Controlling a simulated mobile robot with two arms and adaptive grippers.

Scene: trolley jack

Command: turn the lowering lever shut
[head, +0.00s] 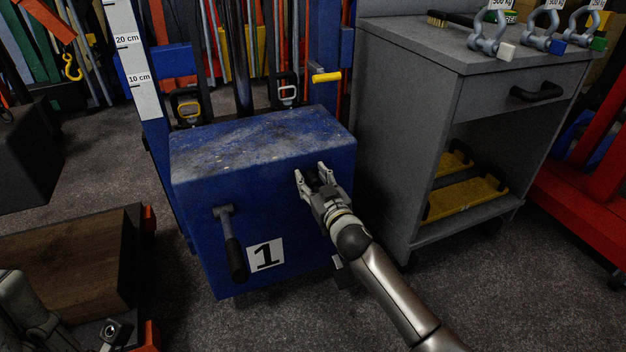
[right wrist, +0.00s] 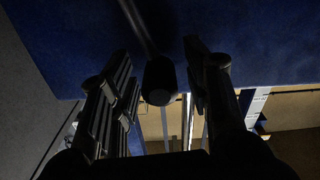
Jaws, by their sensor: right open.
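The blue jack body (head: 250,180) stands in the middle of the head view with a white "1" label. A lever (head: 232,245) with a grey arm and black grip hangs steeply down on the left of its front. My right gripper (head: 309,179) is at the right of that front, fingers open and pointing at it. In the right wrist view, a dark rod with a black knob (right wrist: 160,80) lies between the open fingers, apart from both. Which lever is the lowering one is not marked. Pale parts at the lower left look like my left arm; its jaws are not clear.
A grey cabinet (head: 420,130) with shackles on top stands close to the right of the jack. A yellow-handled part (head: 326,77) sticks out above the jack body. A wooden-topped platform (head: 70,265) lies at the lower left. Carpet is clear at the lower right.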

